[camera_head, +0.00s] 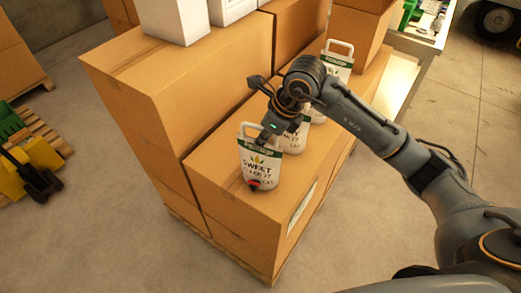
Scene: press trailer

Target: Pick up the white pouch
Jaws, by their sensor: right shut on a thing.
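The front white pouch (260,165) stands on the low cardboard boxes (222,170). It has a green top band, a handle, "SWEET" lettering and a small red spout at its base. My right gripper (265,137) reaches down from the right and is shut on the upper part of this pouch. The pouch's base appears to be at the box top; I cannot tell whether it touches. The fingertips are small and partly hidden. My left gripper is not in view.
Similar white pouches stand behind it: one close by (298,138), partly hidden by my gripper, and another farther back (338,62). Taller stacked boxes (200,85) rise at the left. A yellow and black pallet jack (38,165) is at far left. Floor at lower left is clear.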

